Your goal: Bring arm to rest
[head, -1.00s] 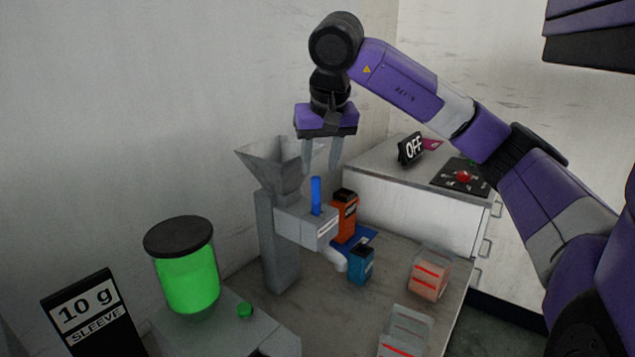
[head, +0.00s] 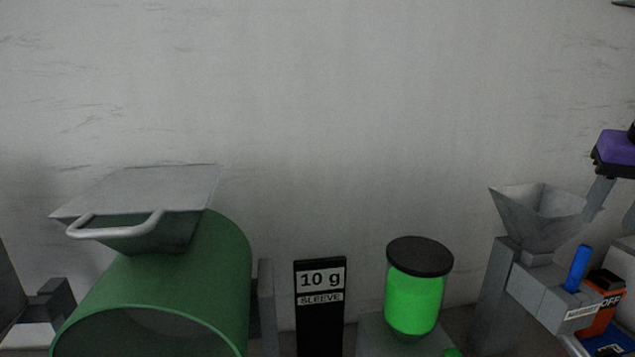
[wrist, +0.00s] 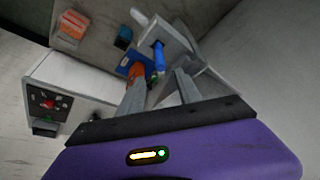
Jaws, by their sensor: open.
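My gripper (wrist: 160,92) is open and empty in the wrist view, its two grey fingers apart. In the head view only part of its purple body and a finger show at the right edge, beside the grey hopper (head: 540,215). The hopper machine has a blue upright handle (head: 577,268), which also shows beyond the fingers in the wrist view (wrist: 159,56). The rest of my arm is outside the head view.
A green drum (head: 215,285) with a grey lidded hatch stands at left. A black "10 g SLEEVE" sign (head: 320,305) and a jar of green material (head: 413,300) stand in the middle. An orange device (head: 603,312) is by the machine. A white cabinet (wrist: 75,85) shows in the wrist view.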

